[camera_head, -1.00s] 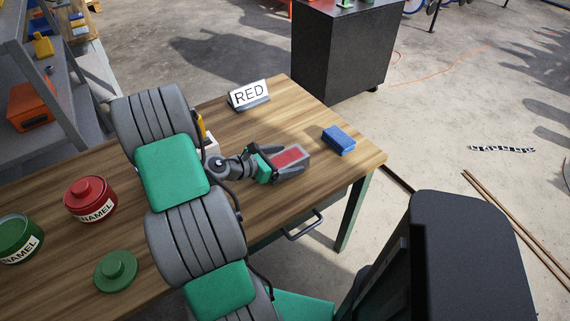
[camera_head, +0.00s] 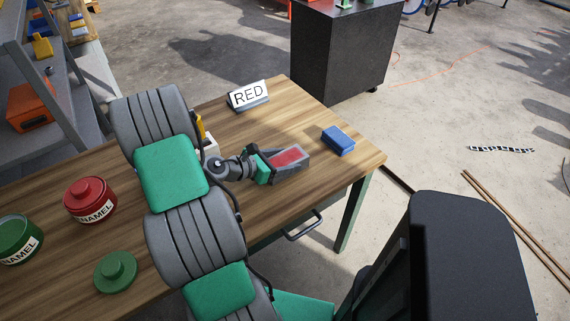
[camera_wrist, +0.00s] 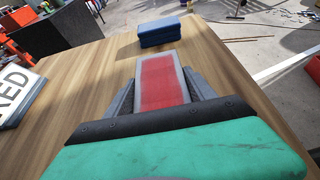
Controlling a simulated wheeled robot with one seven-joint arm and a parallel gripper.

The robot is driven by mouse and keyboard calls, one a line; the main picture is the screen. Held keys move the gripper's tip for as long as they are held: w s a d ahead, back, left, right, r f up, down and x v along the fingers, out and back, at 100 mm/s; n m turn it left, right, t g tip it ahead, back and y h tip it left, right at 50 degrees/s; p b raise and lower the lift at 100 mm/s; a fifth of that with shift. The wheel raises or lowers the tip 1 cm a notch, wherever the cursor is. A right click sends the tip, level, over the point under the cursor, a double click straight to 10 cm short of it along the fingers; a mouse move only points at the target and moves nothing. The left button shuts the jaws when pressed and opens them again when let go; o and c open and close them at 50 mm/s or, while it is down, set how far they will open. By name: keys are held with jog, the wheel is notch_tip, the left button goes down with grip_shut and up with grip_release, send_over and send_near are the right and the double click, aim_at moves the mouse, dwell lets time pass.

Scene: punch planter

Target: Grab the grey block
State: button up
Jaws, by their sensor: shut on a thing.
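The grey block with a red top (camera_head: 287,157) is near the right end of the wooden table. My gripper (camera_head: 289,164) is shut on it, with one finger along each long side. In the wrist view the block (camera_wrist: 163,82) lies lengthwise between the dark fingers, its far end sticking out past them. The block looks level and on or very close to the table top; I cannot tell if there is a gap beneath it.
A blue block (camera_head: 339,140) lies just beyond the grey one. A RED sign (camera_head: 249,95) stands at the back edge. A red enamel pot (camera_head: 90,199), a green enamel pot (camera_head: 18,240) and a green lid (camera_head: 115,271) are at left. The table's right edge is close.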

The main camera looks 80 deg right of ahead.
grip_shut()
jog(key=shift+d+r, duration=0.1)
jog(key=shift+r, duration=0.05)
jog(key=shift+r, duration=0.1)
